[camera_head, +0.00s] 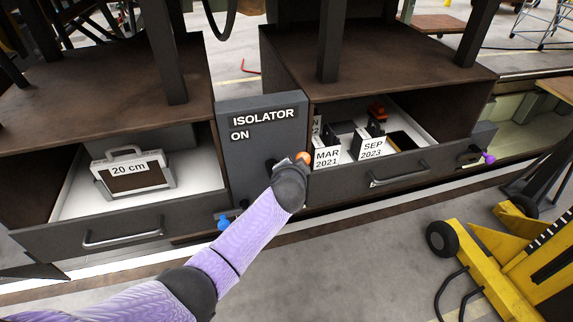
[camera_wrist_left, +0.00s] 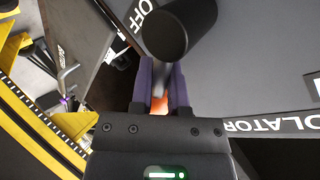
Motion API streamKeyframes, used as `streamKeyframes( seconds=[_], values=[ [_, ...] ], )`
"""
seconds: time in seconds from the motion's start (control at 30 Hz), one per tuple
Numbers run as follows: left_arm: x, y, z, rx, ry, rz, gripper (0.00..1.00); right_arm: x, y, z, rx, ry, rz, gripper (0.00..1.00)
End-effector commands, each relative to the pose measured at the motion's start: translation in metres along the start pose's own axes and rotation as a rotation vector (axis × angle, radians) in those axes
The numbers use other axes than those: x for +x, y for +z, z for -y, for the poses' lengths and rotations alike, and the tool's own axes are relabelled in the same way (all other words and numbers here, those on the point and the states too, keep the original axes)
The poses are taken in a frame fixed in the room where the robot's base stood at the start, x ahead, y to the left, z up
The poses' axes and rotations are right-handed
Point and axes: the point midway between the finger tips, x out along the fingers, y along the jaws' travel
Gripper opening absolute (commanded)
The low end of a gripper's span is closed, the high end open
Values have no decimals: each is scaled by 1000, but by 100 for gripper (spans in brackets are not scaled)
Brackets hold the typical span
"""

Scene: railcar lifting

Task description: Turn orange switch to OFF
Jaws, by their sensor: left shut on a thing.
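The orange switch (camera_head: 304,157) shows as a small orange tip at the right edge of the grey ISOLATOR panel (camera_head: 247,112). ON is printed at the panel's upper left. My left gripper (camera_wrist_left: 162,78) is shut on the switch, whose orange (camera_wrist_left: 159,104) shows between the fingers in the left wrist view. A dark round cylinder (camera_wrist_left: 178,32) stands just beyond the fingertips. The OFF label (camera_wrist_left: 143,15) is next to it. In the head view my left wrist hides the lower right of the panel and most of the switch. My right gripper is not in view.
An open left drawer (camera_head: 85,240) holds a case marked 20 cm (camera_head: 128,168). An open right drawer (camera_head: 345,186) holds date-marked blocks. Blue (camera_head: 224,223) and purple (camera_head: 489,158) knobs stick out nearby. A yellow wheeled machine (camera_head: 490,265) stands at front right.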

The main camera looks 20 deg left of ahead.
Motion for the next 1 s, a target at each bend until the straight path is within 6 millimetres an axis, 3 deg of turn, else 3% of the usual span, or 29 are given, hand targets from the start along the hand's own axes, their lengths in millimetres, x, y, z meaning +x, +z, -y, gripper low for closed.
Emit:
streamKeyframes(
  seconds=[0.5, 1.0],
  values=[
    [10, 4, -16, 350, 1, 234, 0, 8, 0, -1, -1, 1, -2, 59],
    [13, 8, -20, 484, 1, 325, 0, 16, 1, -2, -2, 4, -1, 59]
  ],
)
